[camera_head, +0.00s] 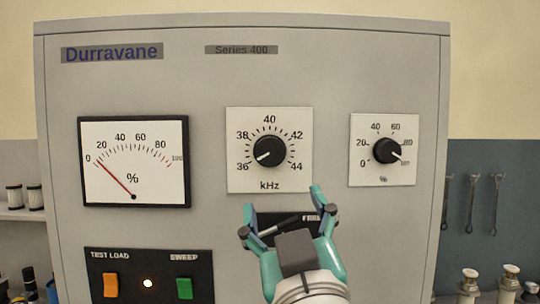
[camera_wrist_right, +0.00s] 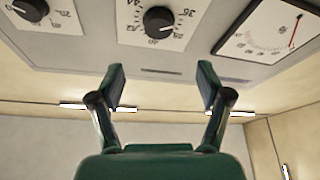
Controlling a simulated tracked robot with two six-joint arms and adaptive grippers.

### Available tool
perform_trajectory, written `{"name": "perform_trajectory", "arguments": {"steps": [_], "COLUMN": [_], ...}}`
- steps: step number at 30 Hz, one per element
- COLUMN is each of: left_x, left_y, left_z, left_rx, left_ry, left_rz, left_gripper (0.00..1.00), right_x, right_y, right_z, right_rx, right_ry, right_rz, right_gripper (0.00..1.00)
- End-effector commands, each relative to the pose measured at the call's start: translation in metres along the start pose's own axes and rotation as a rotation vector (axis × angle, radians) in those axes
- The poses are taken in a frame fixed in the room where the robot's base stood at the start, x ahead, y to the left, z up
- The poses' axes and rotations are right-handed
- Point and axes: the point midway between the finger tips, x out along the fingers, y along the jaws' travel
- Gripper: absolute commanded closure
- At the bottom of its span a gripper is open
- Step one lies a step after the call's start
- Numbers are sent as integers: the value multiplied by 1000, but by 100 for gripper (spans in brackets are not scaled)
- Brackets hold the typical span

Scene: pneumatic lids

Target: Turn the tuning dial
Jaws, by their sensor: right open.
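The tuning dial (camera_head: 270,151) is a round black knob on a white plate marked 36 to 44 kHz, at the middle of the grey panel. Its white pointer line points to the lower left, near 36. My right gripper (camera_head: 284,206) is open and empty, below the dial plate and apart from the knob. In the right wrist view the dial (camera_wrist_right: 159,21) shows at the top, beyond the gap between the open fingers (camera_wrist_right: 161,86). My left gripper is not in view.
A smaller % knob (camera_head: 387,151) is to the dial's right and a % meter (camera_head: 133,185) to its left, its needle low. An orange switch (camera_head: 110,285) and a green switch (camera_head: 184,288) are at lower left. A black plate (camera_head: 264,219) is partly hidden behind my right gripper.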

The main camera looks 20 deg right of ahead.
Motion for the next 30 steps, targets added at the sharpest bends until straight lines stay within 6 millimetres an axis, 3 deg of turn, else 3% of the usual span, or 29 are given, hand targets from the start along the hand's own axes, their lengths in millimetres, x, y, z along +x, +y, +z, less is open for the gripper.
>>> {"name": "perform_trajectory", "arguments": {"steps": [15,21,30], "left_x": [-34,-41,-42], "left_y": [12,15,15], "left_z": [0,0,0], "left_rx": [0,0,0], "left_ry": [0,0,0], "left_rz": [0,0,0], "left_gripper": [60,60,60], "right_x": [110,133,140], "right_y": [3,3,3], "right_z": [-1,0,1], "right_rx": [-4,-3,-2], "right_ry": [-3,-2,-1], "right_rz": [6,6,5], "right_gripper": [23,23,23]}}
